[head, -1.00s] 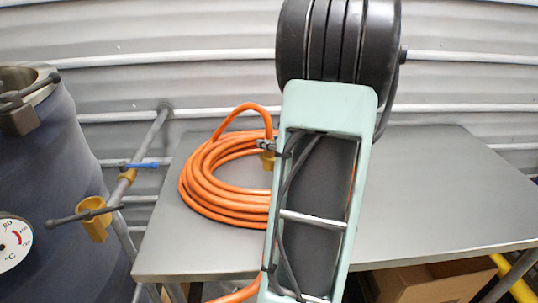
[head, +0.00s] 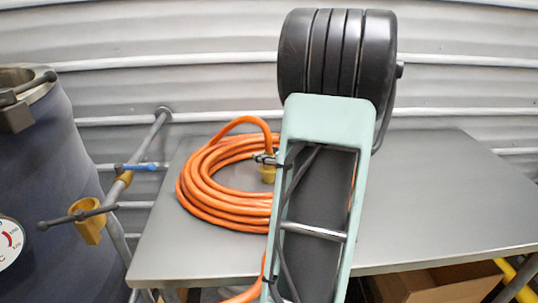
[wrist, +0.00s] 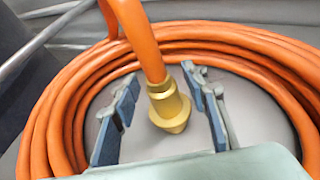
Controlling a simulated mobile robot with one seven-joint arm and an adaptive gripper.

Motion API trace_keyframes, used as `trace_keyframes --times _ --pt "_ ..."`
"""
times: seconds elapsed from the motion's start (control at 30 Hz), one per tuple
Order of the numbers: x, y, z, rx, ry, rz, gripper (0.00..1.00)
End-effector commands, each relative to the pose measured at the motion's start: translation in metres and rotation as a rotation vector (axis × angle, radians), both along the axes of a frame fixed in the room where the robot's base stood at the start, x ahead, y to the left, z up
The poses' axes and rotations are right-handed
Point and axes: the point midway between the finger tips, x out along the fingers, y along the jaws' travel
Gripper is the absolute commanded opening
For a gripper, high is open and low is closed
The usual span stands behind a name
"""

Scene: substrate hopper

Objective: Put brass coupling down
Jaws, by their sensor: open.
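The brass coupling (wrist: 168,108) is on the end of the orange hose (wrist: 136,35), roughly upright inside the hose coil. In the wrist view my gripper (wrist: 160,84) is open, with one blue-padded finger on each side of the coupling and a gap visible on both sides. In the head view the coupling (head: 267,173) shows just left of my arm, beside my gripper's fingertips (head: 264,158). It is low over the grey table (head: 430,205); I cannot tell for sure whether its base touches the top. My arm hides part of the coil's right side.
The coil (head: 205,195) surrounds the coupling on the table. A dark tank (head: 45,180) with clamps stands at left, beside a pipe with a blue-handled valve (head: 138,167). A cardboard box (head: 440,283) is under the table. The table's right side is clear.

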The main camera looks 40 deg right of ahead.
Motion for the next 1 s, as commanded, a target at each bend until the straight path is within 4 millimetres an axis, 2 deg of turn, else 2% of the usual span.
trace_keyframes --times 0.2,0.7,0.83,1.0 --pt "0.0 0.0 0.006 0.0 0.0 0.0 0.41" --pt "-0.091 0.015 0.043 -0.002 -0.002 -0.002 0.41" --pt "-0.104 0.018 0.047 0.0 -0.001 -0.002 0.41" --pt "-0.11 0.02 0.049 0.001 0.0 0.0 0.41"
